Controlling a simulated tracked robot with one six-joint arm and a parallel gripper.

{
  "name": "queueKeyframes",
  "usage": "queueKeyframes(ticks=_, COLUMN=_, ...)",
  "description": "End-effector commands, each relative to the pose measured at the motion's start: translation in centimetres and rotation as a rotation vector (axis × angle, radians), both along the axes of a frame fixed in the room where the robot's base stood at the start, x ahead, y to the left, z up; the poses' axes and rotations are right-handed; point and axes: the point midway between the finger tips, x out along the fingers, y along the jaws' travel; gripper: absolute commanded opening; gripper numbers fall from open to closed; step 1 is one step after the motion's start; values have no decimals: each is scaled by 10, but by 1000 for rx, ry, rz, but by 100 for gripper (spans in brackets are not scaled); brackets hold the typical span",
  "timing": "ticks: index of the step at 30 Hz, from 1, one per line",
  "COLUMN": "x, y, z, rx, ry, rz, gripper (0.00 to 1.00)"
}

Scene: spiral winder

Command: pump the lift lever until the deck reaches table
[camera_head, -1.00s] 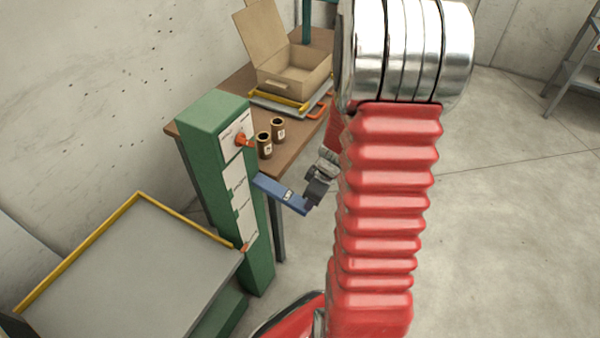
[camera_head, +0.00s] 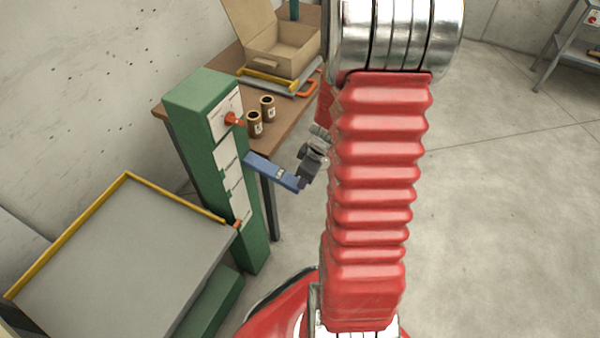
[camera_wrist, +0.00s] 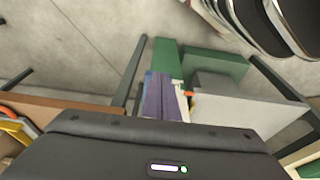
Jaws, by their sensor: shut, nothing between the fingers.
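The blue lift lever (camera_head: 268,171) sticks out from the green lift column (camera_head: 205,155), sloping down to the right. My gripper (camera_head: 304,180) is shut and empty at the lever's outer end; whether it touches the lever I cannot tell. The wrist view shows the lever (camera_wrist: 158,97) just beyond the dark gripper body, which hides the fingertips. The grey deck (camera_head: 120,260) with a yellow rim sits low at the column's left, below the wooden table (camera_head: 284,135). An orange pointer (camera_head: 237,225) is by the deck's corner; an orange knob-like marker (camera_head: 234,119) is high on the column.
Two brown cups (camera_head: 254,124) stand on the table by the column. An open cardboard box (camera_head: 280,52) and a yellow-edged tray (camera_head: 270,78) with an orange handle are farther back. A grey stand (camera_head: 570,45) is far right; the floor between is clear.

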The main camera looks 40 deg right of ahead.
Motion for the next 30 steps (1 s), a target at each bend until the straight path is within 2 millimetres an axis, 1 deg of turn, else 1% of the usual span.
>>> queueKeyframes(ticks=7, x=-3, y=-2, z=31, rx=-3, ry=-8, rz=5, gripper=0)
queueKeyframes(ticks=24, x=-53, y=-27, z=90, rx=-2, ry=-9, rz=3, gripper=0)
queueKeyframes(ticks=30, x=-63, y=-31, z=101, rx=-1, ry=-8, rz=5, gripper=0)
